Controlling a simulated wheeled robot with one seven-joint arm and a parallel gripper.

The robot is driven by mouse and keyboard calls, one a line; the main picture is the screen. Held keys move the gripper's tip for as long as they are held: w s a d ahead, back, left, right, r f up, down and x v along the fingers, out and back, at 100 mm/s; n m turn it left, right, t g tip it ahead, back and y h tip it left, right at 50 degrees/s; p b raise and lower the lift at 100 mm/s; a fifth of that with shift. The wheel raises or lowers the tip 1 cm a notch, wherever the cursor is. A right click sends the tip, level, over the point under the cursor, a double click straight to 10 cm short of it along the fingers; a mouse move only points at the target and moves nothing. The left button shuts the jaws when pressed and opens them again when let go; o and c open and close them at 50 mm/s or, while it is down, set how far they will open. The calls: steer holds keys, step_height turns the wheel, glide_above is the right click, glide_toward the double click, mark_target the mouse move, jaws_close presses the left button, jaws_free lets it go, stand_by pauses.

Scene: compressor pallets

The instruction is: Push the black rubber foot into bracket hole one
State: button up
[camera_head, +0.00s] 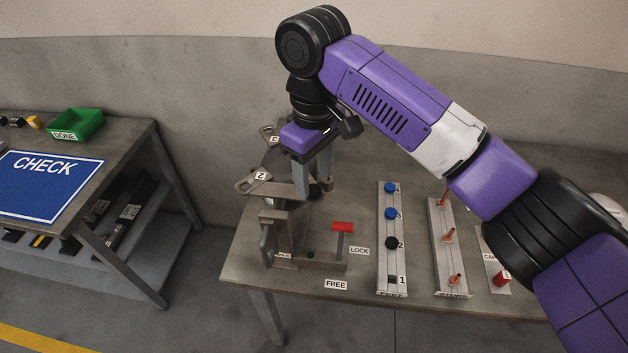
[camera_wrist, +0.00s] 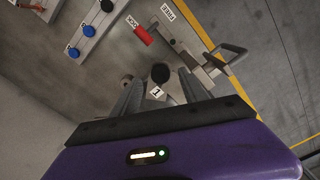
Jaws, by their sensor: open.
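A black rubber foot (camera_wrist: 160,73) shows between my fingertips in the wrist view, at the bracket lug with label 1. In the head view the foot (camera_head: 326,184) is a small dark shape, partly hidden by my fingers. I cannot tell how deep it sits in hole one, which is hidden beneath it. The grey bracket (camera_head: 247,185) is in the fixture, with a lug labelled 2 on the left and another labelled lug behind. My gripper (camera_head: 313,185) points down over the bracket. Its fingers are open on either side of the foot in the wrist view (camera_wrist: 161,82).
The fixture's red clamp handle (camera_head: 343,226) stands near the LOCK label. A feet rail (camera_head: 392,263) to the right holds two blue feet and a black one. Beyond are a stud rail (camera_head: 437,252) and a red cap (camera_head: 502,279). A CHECK table with a green bin (camera_head: 76,124) stands left.

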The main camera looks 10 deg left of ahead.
mark_target(314, 189)
step_height(314, 189, up, 6)
steer(key=shift+f+b, duration=0.1)
steer(key=shift+b, duration=0.25)
